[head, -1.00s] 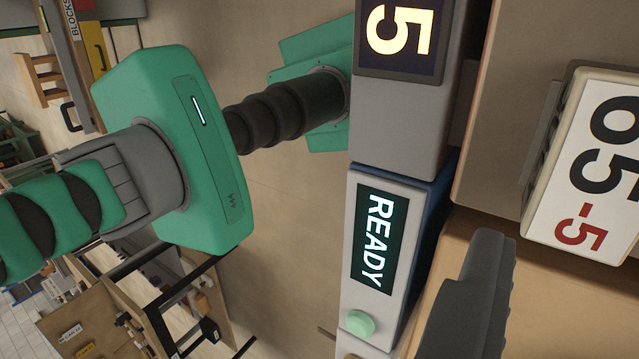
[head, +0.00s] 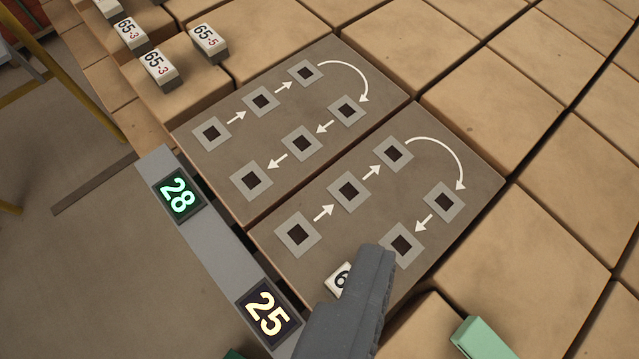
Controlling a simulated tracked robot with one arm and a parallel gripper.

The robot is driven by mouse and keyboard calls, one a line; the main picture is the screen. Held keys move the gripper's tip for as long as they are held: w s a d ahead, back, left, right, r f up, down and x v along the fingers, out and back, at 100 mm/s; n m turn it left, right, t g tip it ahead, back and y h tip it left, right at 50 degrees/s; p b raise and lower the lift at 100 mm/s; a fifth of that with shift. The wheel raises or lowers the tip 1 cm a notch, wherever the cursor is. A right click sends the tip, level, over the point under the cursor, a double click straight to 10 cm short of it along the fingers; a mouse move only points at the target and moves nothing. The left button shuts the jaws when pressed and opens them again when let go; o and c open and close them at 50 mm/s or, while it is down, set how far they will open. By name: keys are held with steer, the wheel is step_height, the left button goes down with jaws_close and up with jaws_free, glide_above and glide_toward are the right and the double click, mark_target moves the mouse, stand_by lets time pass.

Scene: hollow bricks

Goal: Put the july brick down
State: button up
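A white brick (head: 336,281) with a black "6" shows at the lower middle, partly covered by a dark grey finger of my gripper (head: 355,305). It lies over the near part of the right-hand board (head: 345,235), where a sixth square socket would be. I cannot tell whether it touches the board or is held. Only one finger shows clearly; the other side is hidden. No "july" marking is readable. The right-hand board shows several empty dark square sockets joined by white arrows.
A second board (head: 290,125) with empty sockets lies to the left. White bricks marked 65-5 (head: 208,43) and 65-3 (head: 158,69) stand at the upper left. A green piece (head: 482,338) shows at lower right. Large tan blocks surround the boards.

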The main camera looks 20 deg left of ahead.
steer(key=s+r+m+t, duration=0.4)
steer(key=s+r, duration=0.4)
steer(key=r, duration=0.4)
steer(key=shift+s+d+r, duration=0.2)
steer(key=shift+s+r, duration=0.05)
